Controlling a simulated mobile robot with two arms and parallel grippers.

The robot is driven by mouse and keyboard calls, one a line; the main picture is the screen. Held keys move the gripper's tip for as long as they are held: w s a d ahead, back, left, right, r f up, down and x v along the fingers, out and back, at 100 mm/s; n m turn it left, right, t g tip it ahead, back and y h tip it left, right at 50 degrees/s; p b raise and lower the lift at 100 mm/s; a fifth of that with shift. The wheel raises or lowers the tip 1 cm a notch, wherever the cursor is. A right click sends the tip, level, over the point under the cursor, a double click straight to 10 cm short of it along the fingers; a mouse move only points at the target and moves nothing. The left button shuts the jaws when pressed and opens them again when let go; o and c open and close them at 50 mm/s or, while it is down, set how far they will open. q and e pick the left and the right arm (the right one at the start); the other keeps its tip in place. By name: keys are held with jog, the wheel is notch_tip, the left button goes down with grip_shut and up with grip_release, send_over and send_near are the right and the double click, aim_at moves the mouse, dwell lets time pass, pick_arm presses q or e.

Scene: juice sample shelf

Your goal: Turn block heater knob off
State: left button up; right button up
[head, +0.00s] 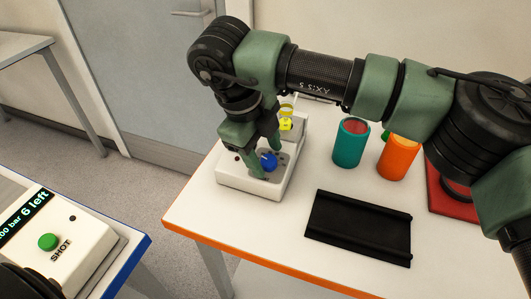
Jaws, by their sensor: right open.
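The knob's pointer is too small to read. A yellow item (286,124) stands on the back part of the heater, partly behind my gripper.
A teal cup (350,142) and an orange cup (398,157) stand right of the heater. A black tray (358,227) lies in front, and a red pad (448,196) lies at right. A separate blue-edged table holds a panel with a green button (47,242).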

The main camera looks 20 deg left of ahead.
jog(key=v, duration=0.7)
jog(key=shift+s+a+r, duration=0.1)
jog(key=shift+r, duration=0.15)
